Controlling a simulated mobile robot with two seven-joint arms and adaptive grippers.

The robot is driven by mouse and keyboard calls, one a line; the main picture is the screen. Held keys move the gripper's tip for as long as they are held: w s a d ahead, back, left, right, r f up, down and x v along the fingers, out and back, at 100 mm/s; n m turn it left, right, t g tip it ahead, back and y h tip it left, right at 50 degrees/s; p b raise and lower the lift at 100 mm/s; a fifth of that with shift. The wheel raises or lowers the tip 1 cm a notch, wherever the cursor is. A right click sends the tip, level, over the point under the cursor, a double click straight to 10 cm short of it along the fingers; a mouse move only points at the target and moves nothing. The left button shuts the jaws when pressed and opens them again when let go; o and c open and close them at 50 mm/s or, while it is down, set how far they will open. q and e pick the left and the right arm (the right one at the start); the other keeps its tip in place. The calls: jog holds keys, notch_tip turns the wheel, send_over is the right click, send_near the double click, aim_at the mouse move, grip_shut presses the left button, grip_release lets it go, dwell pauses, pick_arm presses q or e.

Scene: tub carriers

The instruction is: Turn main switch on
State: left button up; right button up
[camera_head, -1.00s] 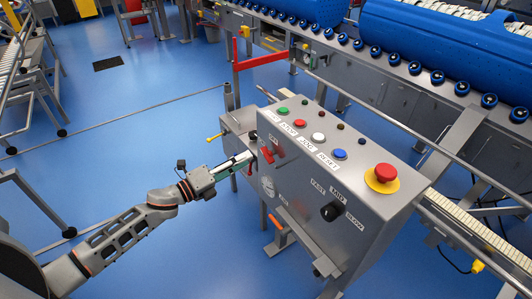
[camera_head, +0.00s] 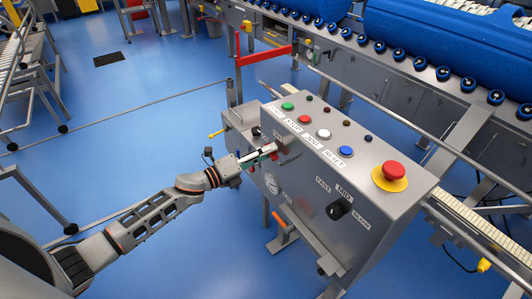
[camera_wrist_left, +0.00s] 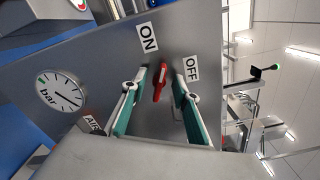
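The main switch is a red handle (camera_wrist_left: 160,83) on the grey metal face of the control box (camera_head: 350,215). An ON label (camera_wrist_left: 148,38) and an OFF label (camera_wrist_left: 191,68) stand by it. I cannot tell clearly which label it points to. My left gripper (camera_head: 272,153) is at the box's front face and partly hides the switch in the head view. In the left wrist view its two green-padded fingers (camera_wrist_left: 160,95) are apart, one on each side of the red handle, with visible gaps. My right gripper is not in view.
A pressure gauge (camera_wrist_left: 62,92) and an AIR label are beside the switch. A black speed knob (camera_head: 338,209), several buttons and a red emergency stop (camera_head: 391,174) are on the box. A conveyor with blue tubs (camera_head: 450,40) runs behind.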

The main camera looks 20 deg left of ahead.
pick_arm(q)
grip_shut()
jog(key=n+p, duration=0.2)
jog(key=n, duration=0.3)
jog(key=shift+f+n, duration=0.1)
jog(key=shift+n, duration=0.2)
grip_release()
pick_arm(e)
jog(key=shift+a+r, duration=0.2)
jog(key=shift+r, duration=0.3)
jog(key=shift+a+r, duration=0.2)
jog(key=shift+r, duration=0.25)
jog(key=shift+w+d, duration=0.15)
pick_arm(q)
jog(key=v, duration=1.2)
